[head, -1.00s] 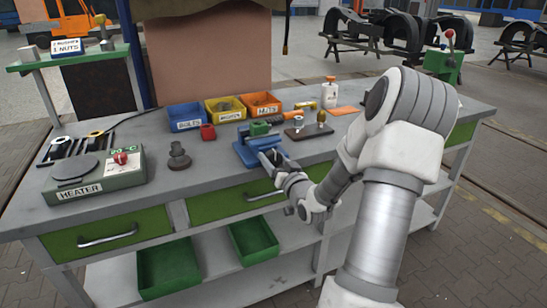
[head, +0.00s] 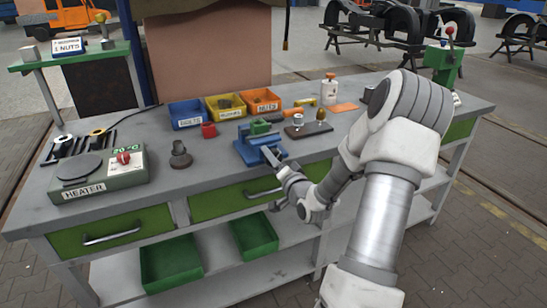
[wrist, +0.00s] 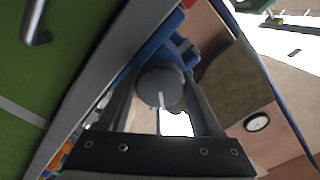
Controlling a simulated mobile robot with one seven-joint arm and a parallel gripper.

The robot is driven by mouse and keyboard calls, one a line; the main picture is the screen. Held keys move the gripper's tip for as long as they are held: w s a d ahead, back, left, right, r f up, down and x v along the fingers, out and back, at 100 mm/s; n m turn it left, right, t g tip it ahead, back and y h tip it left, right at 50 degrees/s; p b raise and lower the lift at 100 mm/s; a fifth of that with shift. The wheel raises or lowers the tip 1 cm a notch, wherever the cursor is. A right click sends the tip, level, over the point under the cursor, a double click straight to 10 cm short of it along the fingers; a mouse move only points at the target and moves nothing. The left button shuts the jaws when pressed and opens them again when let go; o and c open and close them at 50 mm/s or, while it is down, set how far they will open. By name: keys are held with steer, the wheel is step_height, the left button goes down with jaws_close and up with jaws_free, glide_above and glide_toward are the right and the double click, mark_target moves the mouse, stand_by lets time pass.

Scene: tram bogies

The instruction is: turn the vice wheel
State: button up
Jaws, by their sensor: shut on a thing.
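The blue vice (head: 246,150) stands at the front edge of the grey workbench, with a green piece (head: 261,127) at its top. My gripper (head: 271,155) is at the front of the vice, reaching in from the lower right. In the wrist view, the dark grey round vice wheel (wrist: 158,88) sits between the two fingers of my gripper (wrist: 161,82), which are shut on it. A pale mark shows on the wheel's face. Part of the blue vice (wrist: 166,42) shows behind the wheel. In the head view the wheel is mostly hidden by my gripper.
Blue, yellow and orange bins (head: 225,107) stand behind the vice. A dark board with small parts (head: 308,130) lies to its right, a dark stepped part (head: 180,155) to its left. The heater (head: 98,176) is farther left. Drawers (head: 240,196) lie below the bench edge.

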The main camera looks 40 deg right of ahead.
stand_by(0.4)
steer(key=o, duration=1.4)
steer(key=shift+f, duration=0.1)
